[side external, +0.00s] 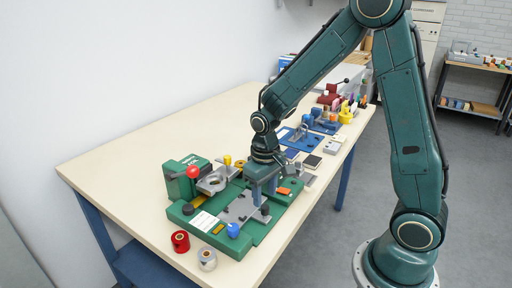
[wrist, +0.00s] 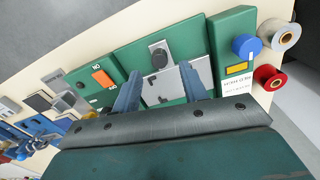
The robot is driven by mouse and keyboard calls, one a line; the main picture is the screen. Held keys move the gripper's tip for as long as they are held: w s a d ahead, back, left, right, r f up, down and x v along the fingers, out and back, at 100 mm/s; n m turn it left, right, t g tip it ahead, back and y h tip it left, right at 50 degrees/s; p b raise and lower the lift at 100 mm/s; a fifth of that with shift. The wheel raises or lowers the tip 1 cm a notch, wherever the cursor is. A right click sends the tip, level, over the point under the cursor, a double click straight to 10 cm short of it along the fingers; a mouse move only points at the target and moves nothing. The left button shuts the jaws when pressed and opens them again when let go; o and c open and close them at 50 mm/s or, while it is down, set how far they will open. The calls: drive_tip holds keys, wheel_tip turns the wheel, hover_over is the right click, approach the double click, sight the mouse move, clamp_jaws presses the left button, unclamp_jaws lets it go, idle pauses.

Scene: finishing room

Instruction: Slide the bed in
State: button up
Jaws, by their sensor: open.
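A green machine (side external: 262,238) stands on the table near its front left. A flat grey metal bed plate (side external: 237,211) lies on its green base, and grey metal also shows in the wrist view (wrist: 167,86). My gripper (side external: 264,199) points down over the right part of the machine. In the wrist view its blue fingers (wrist: 159,71) are apart, with grey metal between them and nothing held. I cannot tell whether they touch the plate.
The machine carries a red ball knob (side external: 193,172), a yellow knob (side external: 227,160), a blue knob (side external: 233,230) and an orange switch (side external: 284,190). A red roll (side external: 180,241) and a silver roll (side external: 207,260) stand at the front edge. Blue fixtures (side external: 299,141) stand behind. The table's left rear is clear.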

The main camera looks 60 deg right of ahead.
sight(265, 206)
drive_tip(key=shift+f, duration=2.1)
clamp_jaws()
